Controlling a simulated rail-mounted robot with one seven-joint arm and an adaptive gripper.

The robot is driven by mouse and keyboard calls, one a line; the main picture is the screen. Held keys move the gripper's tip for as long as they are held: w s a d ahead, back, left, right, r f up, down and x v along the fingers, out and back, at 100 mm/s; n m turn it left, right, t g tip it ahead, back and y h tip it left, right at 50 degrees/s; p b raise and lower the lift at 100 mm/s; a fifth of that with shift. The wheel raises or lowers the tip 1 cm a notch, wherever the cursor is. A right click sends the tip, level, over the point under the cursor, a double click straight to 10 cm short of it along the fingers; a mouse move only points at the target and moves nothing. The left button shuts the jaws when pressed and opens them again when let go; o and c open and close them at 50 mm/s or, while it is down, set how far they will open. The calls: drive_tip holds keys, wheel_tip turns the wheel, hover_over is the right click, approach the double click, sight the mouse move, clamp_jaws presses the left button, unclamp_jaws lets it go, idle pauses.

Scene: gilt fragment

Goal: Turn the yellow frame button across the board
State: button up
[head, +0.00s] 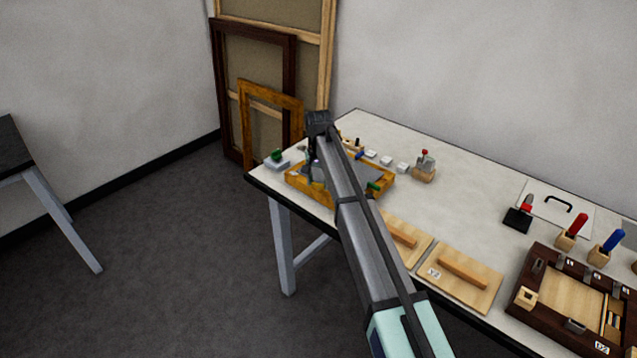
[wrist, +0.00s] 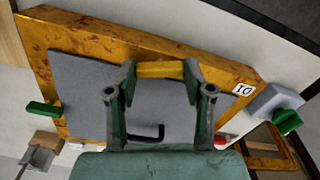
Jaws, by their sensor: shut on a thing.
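The yellow frame button (wrist: 160,69) shows in the wrist view between my two fingertips, at the edge where the gilt frame (wrist: 80,34) meets the grey board (wrist: 85,95). My gripper (wrist: 161,75) is shut on the button, one finger at each end. The button lies roughly along the frame's rail; whether it overlaps the board is hard to tell. In the head view my gripper (head: 314,170) reaches down over the near left part of the gilt frame (head: 298,183), and my arm hides much of the board. A green button (wrist: 42,109) sits at another side of the frame.
A black hooked handle (wrist: 150,137) shows over the board. A grey block (wrist: 272,101) with a green knob (wrist: 287,121) stands beside the frame. Two wooden boards with handles, one of them (head: 458,276) clear of my arm, and a dark tray (head: 530,282) lie rightward.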

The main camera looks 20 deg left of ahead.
sight(318, 184)
drive_tip(key=n+b, duration=0.1)
drive_tip(key=n, duration=0.6)
drive_tip(key=shift+f, duration=0.15)
drive_tip(key=n+b, duration=0.1)
drive_tip(key=n, duration=0.6)
drive_tip(key=shift+s, duration=0.1)
idle(0.4)
drive_tip(key=o, duration=1.2)
drive_tip(key=shift+c, duration=0.2)
wheel_tip(318, 184, up, 12)
